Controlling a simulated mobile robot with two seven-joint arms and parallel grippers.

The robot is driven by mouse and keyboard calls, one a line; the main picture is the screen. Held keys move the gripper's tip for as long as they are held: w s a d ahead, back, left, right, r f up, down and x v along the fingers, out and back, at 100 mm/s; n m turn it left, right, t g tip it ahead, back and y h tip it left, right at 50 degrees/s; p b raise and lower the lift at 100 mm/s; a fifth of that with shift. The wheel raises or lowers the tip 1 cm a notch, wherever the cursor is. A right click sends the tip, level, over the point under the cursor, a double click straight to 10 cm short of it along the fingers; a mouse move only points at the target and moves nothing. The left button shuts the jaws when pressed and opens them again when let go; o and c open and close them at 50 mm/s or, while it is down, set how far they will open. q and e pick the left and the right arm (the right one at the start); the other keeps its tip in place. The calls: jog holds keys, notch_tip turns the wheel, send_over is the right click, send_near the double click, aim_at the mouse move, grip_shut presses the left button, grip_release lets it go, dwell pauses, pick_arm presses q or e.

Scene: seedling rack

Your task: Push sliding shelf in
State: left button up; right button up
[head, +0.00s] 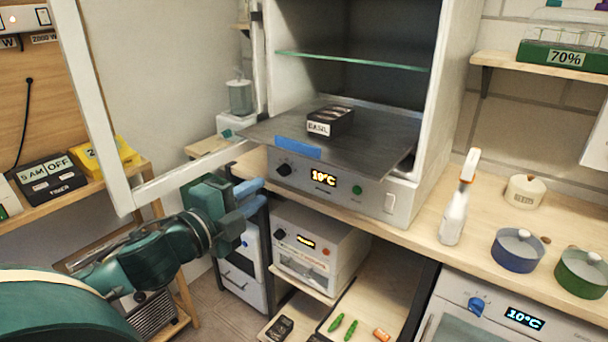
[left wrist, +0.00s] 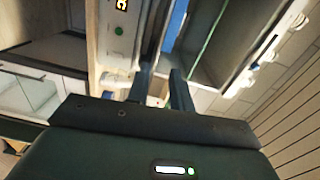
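The sliding shelf (head: 375,148) is a dark grey metal plate sticking out of the front of the open white cabinet (head: 456,75). Its front edge carries a blue strip (head: 298,147). A small black box labelled BASIL (head: 330,121) sits on the shelf. My left gripper (head: 259,193) is below and in front of the shelf's left front, apart from it, with nothing between its fingers. In the left wrist view, the two fingers (left wrist: 161,75) stand apart and a blue patch (left wrist: 176,24) shows beyond them. My right gripper is not in view.
The cabinet's framed door (head: 185,180) stands open at the left, near my left arm. A glass shelf (head: 350,60) lies above the sliding shelf. A spray bottle (head: 458,200), a blue pot (head: 517,252) and a green pot (head: 582,272) stand on the counter at the right.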

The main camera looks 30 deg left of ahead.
aim_at(312, 153)
pick_arm(q)
jog(key=shift+d+r+m, duration=0.3)
jog(key=shift+r+m, duration=0.1)
jog(key=shift+r, duration=0.25)
jog(key=shift+c, duration=0.8)
jog(key=shift+w+r+h, duration=0.15)
jog(key=shift+h, duration=0.15)
jog(key=shift+c, duration=0.7)
jog(key=shift+w+d, duration=0.1)
jog(key=shift+w, duration=0.15)
grip_shut()
jog(key=w, duration=0.4)
jog(key=w+p, duration=0.1)
jog(key=w, duration=0.3)
jog(key=w+p, duration=0.1)
jog(key=w, duration=0.3)
jog(key=shift+d, duration=0.4)
jog(key=shift+w, duration=0.6)
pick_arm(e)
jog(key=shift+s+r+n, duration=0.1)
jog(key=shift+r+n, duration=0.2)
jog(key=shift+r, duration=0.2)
